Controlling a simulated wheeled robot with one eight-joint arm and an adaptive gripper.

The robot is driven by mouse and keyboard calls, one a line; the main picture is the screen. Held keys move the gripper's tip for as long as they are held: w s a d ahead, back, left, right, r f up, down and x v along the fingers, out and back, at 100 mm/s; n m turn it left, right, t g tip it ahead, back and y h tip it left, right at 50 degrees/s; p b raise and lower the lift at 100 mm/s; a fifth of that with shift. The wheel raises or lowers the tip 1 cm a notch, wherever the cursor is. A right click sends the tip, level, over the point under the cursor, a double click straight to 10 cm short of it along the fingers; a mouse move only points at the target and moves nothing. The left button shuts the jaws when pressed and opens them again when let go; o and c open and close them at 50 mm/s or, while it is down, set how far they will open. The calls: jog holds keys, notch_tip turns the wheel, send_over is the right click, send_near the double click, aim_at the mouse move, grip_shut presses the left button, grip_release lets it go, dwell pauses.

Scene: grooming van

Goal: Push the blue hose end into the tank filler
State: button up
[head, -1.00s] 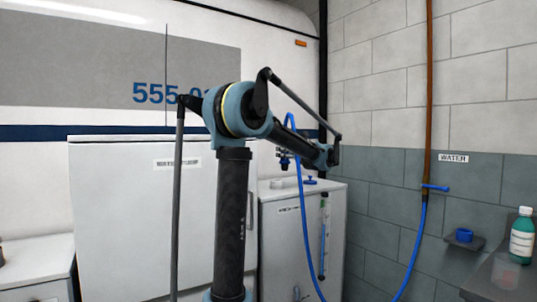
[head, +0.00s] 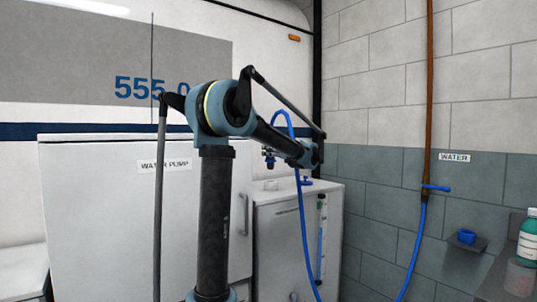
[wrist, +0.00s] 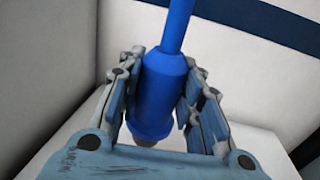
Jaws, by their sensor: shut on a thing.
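My gripper (head: 269,157) is shut on the blue hose end (wrist: 163,88), holding it nose-down between both fingers in the wrist view. The blue hose (head: 302,215) loops up from the gripper and hangs down in front of the tank in the head view. The tank is a white cabinet (head: 275,240) with a level gauge on its front. A short pale neck (head: 271,185), apparently the filler, stands on its top, a little below my gripper with a gap between. The filler's opening cannot be made out, and the wrist view does not clearly show the filler.
A taller white water pump cabinet (head: 100,215) stands left of the tank. A blue fitting (head: 306,181) is on the tank's top right. On the tiled wall, a brown pipe (head: 429,90) ends in a blue tap; a small shelf holds a blue cup (head: 466,236).

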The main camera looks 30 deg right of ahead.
aim_at(273, 165)
jog(key=shift+f, duration=2.35)
jog(key=shift+s+f, duration=0.2)
jog(key=shift+f, duration=0.05)
jog(key=shift+f, duration=0.25)
jog(key=shift+f, duration=0.35)
jog(key=shift+f, duration=1.15)
dwell(1.0)
jog(key=o, duration=1.3)
jog(key=shift+c, duration=0.2)
